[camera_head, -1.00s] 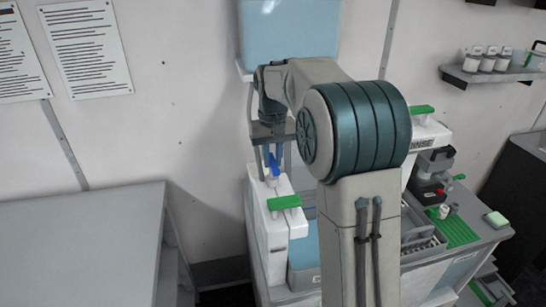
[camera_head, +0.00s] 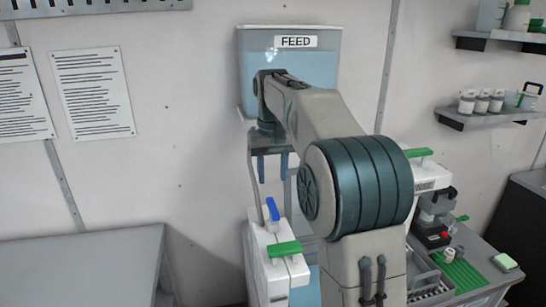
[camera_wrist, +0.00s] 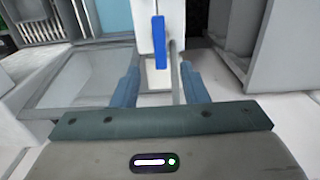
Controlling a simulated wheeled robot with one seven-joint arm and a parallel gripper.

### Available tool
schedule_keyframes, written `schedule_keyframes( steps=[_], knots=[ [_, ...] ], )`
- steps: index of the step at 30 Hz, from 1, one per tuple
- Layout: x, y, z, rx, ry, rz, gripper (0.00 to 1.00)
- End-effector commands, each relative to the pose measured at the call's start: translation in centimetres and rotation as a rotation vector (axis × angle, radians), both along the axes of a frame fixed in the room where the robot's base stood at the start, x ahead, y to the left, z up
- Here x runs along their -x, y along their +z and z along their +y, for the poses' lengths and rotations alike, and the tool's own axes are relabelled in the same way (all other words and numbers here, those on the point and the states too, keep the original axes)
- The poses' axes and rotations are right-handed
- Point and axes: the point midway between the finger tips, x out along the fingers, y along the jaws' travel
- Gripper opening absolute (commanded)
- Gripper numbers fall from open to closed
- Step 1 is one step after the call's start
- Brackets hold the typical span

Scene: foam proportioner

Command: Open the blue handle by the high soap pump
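The blue handle (camera_head: 272,209) sits on top of the white soap pump (camera_head: 262,240), left of my arm. It is a short bar slanting slightly in the head view. In the wrist view the blue handle (camera_wrist: 159,42) stands as an upright bar near top centre, on a white body. My gripper (camera_head: 273,167) hangs above the handle, clear of it, with two blue fingers pointing down. In the wrist view my gripper (camera_wrist: 159,84) is open and empty, its fingers wide apart. The handle shows beyond and between the fingertips.
A green handle (camera_head: 284,249) is on the same pump, just in front. Another green handle (camera_head: 419,153) tops a white unit at right. The FEED tank (camera_head: 290,70) is on the wall behind my wrist. A grey cabinet (camera_head: 80,265) stands at left. A grey hose (camera_wrist: 174,72) runs beside the blue handle.

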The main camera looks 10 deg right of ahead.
Motion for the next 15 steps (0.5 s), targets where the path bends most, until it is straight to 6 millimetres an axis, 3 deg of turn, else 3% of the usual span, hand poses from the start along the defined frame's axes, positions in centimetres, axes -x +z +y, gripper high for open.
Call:
schedule_keyframes(
  steps=[6,15],
  knots=[
    [-0.1,3.5,0.0,0.0,0.0,0.0,0.4],
    [0.0,5.0,0.0,0.0,0.001,0.0,0.4]
  ],
)
